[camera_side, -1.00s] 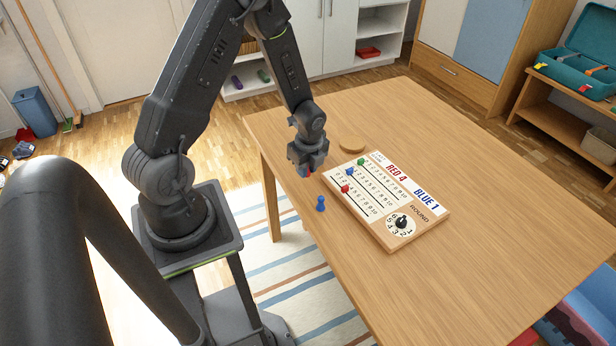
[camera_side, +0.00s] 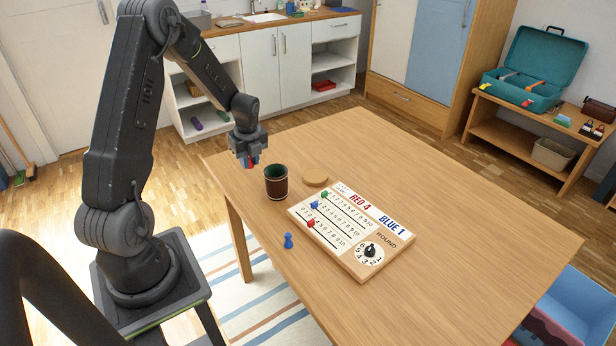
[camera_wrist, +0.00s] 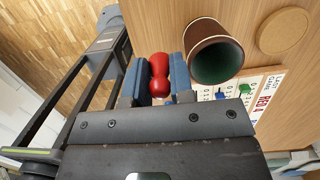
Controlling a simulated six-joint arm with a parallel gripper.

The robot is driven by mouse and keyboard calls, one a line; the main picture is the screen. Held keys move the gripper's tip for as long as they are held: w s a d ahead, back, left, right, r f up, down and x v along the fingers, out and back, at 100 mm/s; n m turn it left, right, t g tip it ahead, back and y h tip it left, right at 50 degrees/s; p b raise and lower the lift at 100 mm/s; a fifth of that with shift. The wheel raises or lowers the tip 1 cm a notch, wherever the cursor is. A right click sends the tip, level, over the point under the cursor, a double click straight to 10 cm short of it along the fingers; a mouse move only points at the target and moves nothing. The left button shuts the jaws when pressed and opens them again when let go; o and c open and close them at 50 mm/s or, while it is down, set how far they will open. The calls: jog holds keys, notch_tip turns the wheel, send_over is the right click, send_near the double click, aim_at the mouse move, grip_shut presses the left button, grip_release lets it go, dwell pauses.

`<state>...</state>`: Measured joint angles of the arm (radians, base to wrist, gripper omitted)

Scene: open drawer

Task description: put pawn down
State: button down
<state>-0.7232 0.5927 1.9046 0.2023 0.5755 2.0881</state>
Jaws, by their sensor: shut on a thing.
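My gripper (camera_side: 247,164) is shut on a red pawn, held between its blue finger pads. The red pawn (camera_wrist: 159,76) shows clearly in the wrist view; in the side view only a bit of red shows under the fingers. My gripper is near the far left part of the table (camera_side: 450,210), just behind and left of the brown dice cup (camera_side: 276,190). Whether the pawn touches the table cannot be told. A blue pawn (camera_side: 288,241) stands upright on the table, left of the scoreboard.
The dice cup (camera_wrist: 198,35) is close beside the held pawn. A round cork coaster (camera_side: 315,177) lies behind the scoreboard (camera_side: 353,268), which carries small red, blue and green pegs and a black round knob. The table's right side is clear.

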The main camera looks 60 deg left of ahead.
jog(key=w+a+r+m, duration=0.15)
jog(key=w+a, duration=0.25)
jog(key=w, duration=0.7)
send_over(315, 174)
jog(key=shift+m, duration=0.35)
jog(key=f, duration=0.7)
jog(key=shift+s+d+f, duration=0.15)
jog(key=shift+d, duration=0.05)
jog(key=shift+f, duration=2)
jog(key=c, duration=1)
grip_release()
jog(key=shift+f, duration=0.1)
